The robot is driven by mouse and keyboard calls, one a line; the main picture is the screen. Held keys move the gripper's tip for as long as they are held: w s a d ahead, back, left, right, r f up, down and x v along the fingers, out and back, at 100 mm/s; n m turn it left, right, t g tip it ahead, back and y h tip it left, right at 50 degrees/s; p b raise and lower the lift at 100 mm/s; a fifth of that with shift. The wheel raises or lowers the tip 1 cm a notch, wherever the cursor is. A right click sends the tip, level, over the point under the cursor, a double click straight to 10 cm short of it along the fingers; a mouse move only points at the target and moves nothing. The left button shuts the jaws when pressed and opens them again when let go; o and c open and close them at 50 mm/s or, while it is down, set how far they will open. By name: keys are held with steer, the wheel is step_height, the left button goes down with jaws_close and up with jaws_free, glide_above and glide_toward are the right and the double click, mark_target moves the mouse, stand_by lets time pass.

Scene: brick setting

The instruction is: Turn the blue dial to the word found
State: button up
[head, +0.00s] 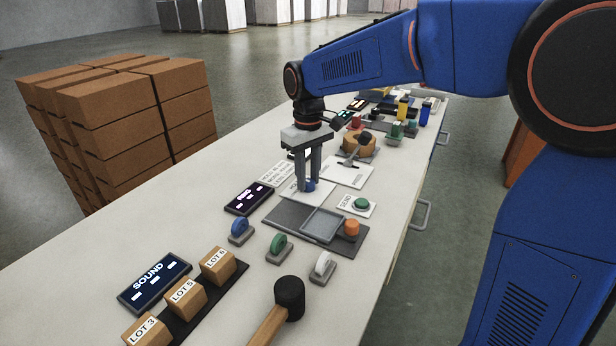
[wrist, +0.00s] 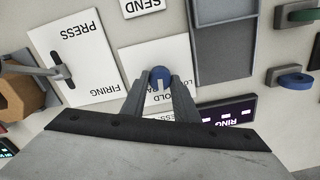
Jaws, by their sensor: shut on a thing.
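The blue dial (head: 310,185) sits on a white plate (head: 318,198) on the long table in the head view. It also shows in the wrist view as a round blue knob (wrist: 160,73) with a pale mark on its near side. My gripper (head: 306,187) points down over it with the fingers on either side. In the wrist view my gripper (wrist: 160,86) is shut on the dial. Words on the plate (wrist: 132,62) are partly hidden by the fingers; one reads HOLD. I cannot read the word "found" or tell which word the dial points to.
A green SEND button (head: 361,204), a grey tray (head: 322,225) and an orange knob (head: 351,228) are close by. A dark RING display (head: 249,198) stands left. Coloured levers, LOT boxes (head: 186,295) and a mallet (head: 288,297) lie nearer. A white card with a switch (head: 349,172) lies behind.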

mark_target(309, 181)
steer(key=m, duration=0.5)
steer(key=shift+m, duration=0.3)
steer(key=m, duration=0.4)
steer(key=shift+m, duration=0.4)
steer(key=shift+d, duration=0.1)
steer(key=o, duration=1.1)
steer(key=shift+c, duration=0.2)
step_height(309, 181, up, 17)
steer(key=shift+r, duration=0.2)
